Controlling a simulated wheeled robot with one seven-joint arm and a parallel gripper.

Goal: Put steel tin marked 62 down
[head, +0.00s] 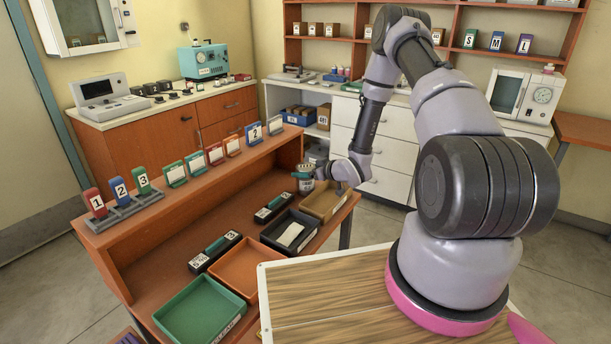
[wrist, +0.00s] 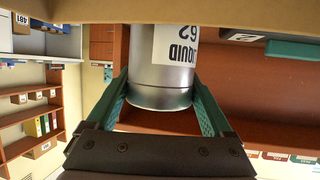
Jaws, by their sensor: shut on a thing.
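The steel tin marked 62 (wrist: 160,75) is a silver cylinder with a white label in the wrist view. Its label reads upside down there, and its top is cut off by a tan edge. My gripper (wrist: 160,84) is shut on it, with a green finger on either side. In the head view the tin (head: 305,176) is small, at the fingers of my gripper (head: 311,173). It is over the far end of the brown bench (head: 165,222), near the tan tray (head: 338,205). I cannot tell whether its base touches anything.
A black tray (head: 268,236), an orange tray (head: 222,268) and a green tray (head: 190,318) line the bench's near side. Black labelled blocks (head: 216,253) lie behind them. Several coloured card holders (head: 215,155) stand on the raised ledge.

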